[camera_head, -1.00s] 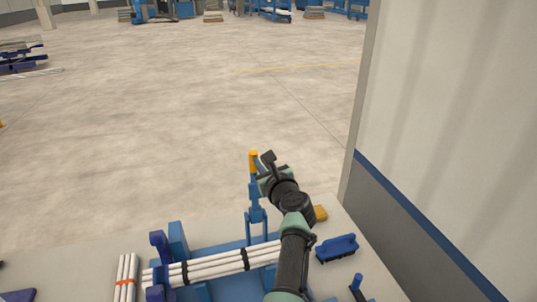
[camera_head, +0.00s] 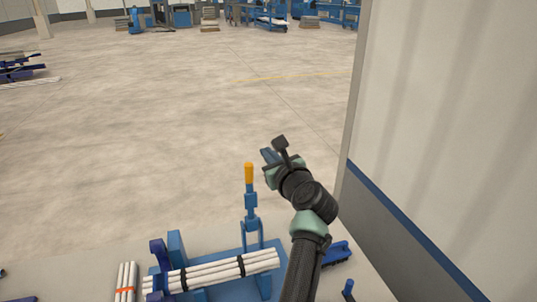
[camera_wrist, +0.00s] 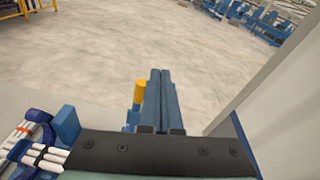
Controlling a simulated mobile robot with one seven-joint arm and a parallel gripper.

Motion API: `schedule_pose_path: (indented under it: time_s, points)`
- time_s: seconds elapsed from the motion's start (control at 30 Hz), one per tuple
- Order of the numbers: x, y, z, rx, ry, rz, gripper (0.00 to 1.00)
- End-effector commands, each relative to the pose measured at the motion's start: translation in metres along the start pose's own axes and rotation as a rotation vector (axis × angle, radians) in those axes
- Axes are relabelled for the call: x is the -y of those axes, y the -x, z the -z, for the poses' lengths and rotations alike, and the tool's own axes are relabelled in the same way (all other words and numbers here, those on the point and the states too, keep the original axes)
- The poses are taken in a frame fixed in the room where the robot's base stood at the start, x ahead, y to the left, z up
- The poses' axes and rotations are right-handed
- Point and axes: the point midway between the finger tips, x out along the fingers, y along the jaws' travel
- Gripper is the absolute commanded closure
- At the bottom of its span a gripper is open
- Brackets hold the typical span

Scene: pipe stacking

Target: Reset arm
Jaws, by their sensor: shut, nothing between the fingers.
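My gripper (camera_head: 269,155) is at the end of my raised arm, above and to the right of the upright clamp lever. In the wrist view its two blue fingers (camera_wrist: 159,100) lie together, shut and empty. The clamp lever (camera_head: 249,185) is blue with an orange tip and stands upright; its orange tip also shows in the wrist view (camera_wrist: 139,92), just left of the fingers. A strapped bundle of white pipes (camera_head: 215,271) lies in the blue cradle (camera_head: 175,250) below. My gripper appears apart from the lever.
A second white pipe bundle with an orange band (camera_head: 125,282) lies at the left on the table. A blue brush (camera_head: 337,252) is beside my arm, partly hidden. A wall panel (camera_head: 440,130) rises at the right. Open floor lies beyond the table.

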Motion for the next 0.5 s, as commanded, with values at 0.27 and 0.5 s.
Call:
schedule_pose_path:
  time_s: [0.27,0.5]
  points:
    - [0.000,0.000,0.000,-0.001,0.000,0.000,1.00]
    - [0.014,0.016,-0.021,0.028,0.280,0.072,1.00]
